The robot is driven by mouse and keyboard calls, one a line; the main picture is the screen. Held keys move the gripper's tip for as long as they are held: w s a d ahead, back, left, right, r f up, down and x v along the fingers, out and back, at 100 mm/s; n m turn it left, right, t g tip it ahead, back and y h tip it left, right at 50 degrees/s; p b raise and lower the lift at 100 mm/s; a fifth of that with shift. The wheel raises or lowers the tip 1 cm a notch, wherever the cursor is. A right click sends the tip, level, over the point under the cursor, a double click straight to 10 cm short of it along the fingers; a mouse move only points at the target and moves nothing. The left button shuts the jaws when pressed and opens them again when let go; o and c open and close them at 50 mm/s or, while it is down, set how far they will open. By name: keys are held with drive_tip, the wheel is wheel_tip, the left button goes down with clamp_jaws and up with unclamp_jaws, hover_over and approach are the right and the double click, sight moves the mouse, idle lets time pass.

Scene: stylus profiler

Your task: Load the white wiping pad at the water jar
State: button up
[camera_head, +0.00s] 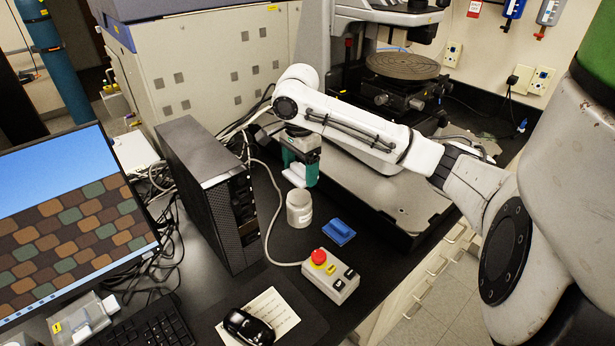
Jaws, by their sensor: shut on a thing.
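My gripper (299,177), with green fingers, points down and is shut on the white wiping pad (294,176). The pad shows as a small white block at the fingers, partly covered by them. The water jar (299,211) is a pale, whitish cylinder with a label, standing upright on the black bench. The pad appears just above the jar's top in the picture. From this angle I cannot tell whether it touches the rim or is straight over the opening. The inside of the jar is hidden.
A blue block (339,232) lies right of the jar. A control box (331,275) with a red button stands in front, its cable curving left of the jar. A black computer tower (209,197) stands close left. The profiler's grey base (380,185) lies behind, under my arm.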

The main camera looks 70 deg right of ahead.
sight(299, 196)
drive_tip(key=shift+w+d, duration=0.15)
drive_tip(key=shift+w, duration=0.15)
drive_tip(key=shift+f+b, duration=0.2)
drive_tip(key=shift+b, duration=0.15)
wheel_tip(299, 196, down, 5)
drive_tip(key=b, duration=0.6)
drive_tip(key=shift+f, duration=0.2)
drive_tip(key=shift+f+b, duration=0.35)
drive_tip(key=shift+f, duration=0.15)
idle(0.5)
drive_tip(key=shift+f+p, duration=0.1)
drive_tip(key=shift+p, duration=0.3)
idle(1.9)
wheel_tip(299, 196, up, 7)
drive_tip(key=p, duration=0.7)
drive_tip(key=shift+p, duration=0.35)
idle(0.7)
